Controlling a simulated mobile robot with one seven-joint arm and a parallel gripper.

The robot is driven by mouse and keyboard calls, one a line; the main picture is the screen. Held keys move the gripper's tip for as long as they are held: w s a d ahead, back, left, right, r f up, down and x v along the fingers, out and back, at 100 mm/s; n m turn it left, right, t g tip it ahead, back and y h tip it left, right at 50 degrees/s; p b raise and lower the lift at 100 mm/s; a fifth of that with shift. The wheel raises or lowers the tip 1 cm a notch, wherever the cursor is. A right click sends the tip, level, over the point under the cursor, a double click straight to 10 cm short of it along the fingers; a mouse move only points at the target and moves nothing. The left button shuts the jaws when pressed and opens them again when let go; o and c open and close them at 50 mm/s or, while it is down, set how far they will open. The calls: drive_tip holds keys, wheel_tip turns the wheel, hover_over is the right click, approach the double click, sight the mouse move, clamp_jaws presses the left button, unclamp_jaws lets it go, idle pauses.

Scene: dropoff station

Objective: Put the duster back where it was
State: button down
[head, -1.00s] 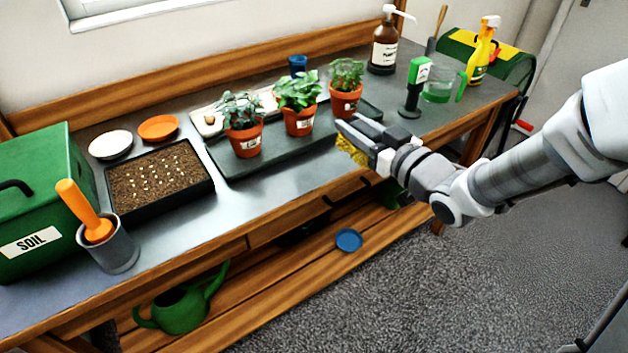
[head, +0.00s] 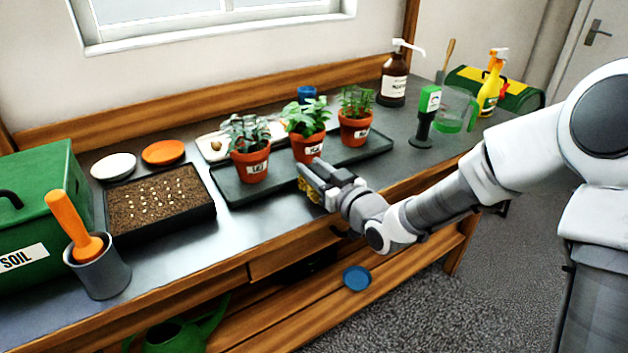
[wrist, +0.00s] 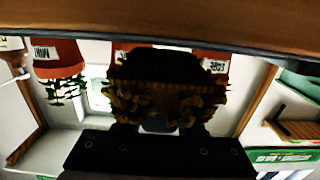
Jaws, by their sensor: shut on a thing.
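My gripper (head: 318,180) is shut on the duster (head: 308,190), a yellow fluffy thing mostly hidden behind the fingers in the head view. It is at the front edge of the bench, just in front of the tray with the potted plants. In the wrist view the duster (wrist: 165,100) fills the middle, dark above with ruffled yellow strands below. The bench edge (wrist: 160,22) runs across the top of that view. Whether the duster touches the bench, I cannot tell.
Three potted plants (head: 306,146) stand on a dark tray (head: 232,190) behind my gripper. A seed tray (head: 160,205), an orange-handled tool in a grey pot (head: 100,272) and a green soil box (head: 35,215) are left. A bottle (head: 393,85), green-topped tool (head: 426,115) and jug (head: 457,110) stand right.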

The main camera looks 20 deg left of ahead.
drive_tip(key=shift+f, duration=0.9)
drive_tip(key=shift+f, duration=0.1)
drive_tip(key=c, duration=0.5)
unclamp_jaws()
drive_tip(key=shift+d+r, duration=0.15)
drive_tip(key=shift+r, duration=0.05)
drive_tip(key=p+v, duration=0.2)
drive_tip(key=v, duration=0.9)
drive_tip(key=shift+s+d, duration=0.25)
drive_tip(key=shift+s, duration=0.15)
